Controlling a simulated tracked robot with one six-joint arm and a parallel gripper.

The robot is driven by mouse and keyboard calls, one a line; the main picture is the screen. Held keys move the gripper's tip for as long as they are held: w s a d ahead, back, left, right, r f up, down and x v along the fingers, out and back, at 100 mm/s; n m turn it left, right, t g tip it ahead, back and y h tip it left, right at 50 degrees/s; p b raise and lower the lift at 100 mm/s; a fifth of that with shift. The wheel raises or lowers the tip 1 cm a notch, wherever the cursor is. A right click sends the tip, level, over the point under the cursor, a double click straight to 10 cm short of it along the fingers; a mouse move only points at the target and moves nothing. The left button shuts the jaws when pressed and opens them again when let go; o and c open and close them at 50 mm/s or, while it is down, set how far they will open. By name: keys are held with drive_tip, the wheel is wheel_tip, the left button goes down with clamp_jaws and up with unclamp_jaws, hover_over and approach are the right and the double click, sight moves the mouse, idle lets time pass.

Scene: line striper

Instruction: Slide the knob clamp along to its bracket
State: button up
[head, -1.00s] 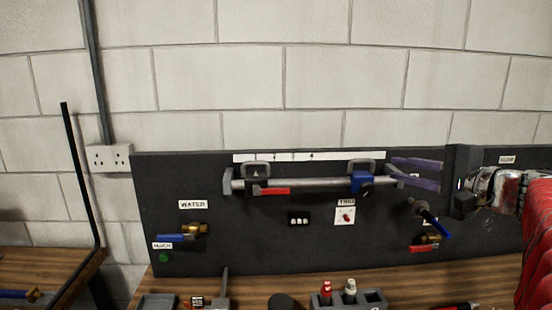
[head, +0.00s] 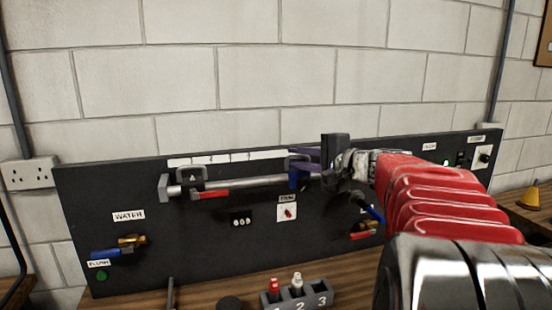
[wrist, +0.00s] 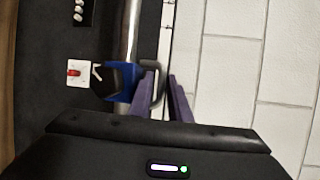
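The knob clamp, blue with a black knob (wrist: 103,80) and a grey loop handle, sits on the right part of a horizontal grey rail (head: 245,183). In the head view its blue body (head: 295,180) is partly hidden by my gripper. My gripper (head: 302,157) reaches in from the right. In the wrist view its two purple fingers (wrist: 160,80) are apart, with their tips by the loop handle; I cannot tell whether they touch it. A grey bracket (head: 164,187) holds the rail's left end. The right end is hidden behind my gripper.
A second clamp with a red lever (head: 210,194) sits near the rail's left end. A white numbered strip (head: 225,158) runs above the rail. Below are a switch plate (head: 287,212), a water valve (head: 132,240) and a marker holder (head: 320,290). The rail between the clamps is clear.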

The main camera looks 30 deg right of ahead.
drive_tip(key=shift+w, duration=0.25)
drive_tip(key=shift+c, duration=0.5)
clamp_jaws()
drive_tip(key=shift+f, duration=0.1)
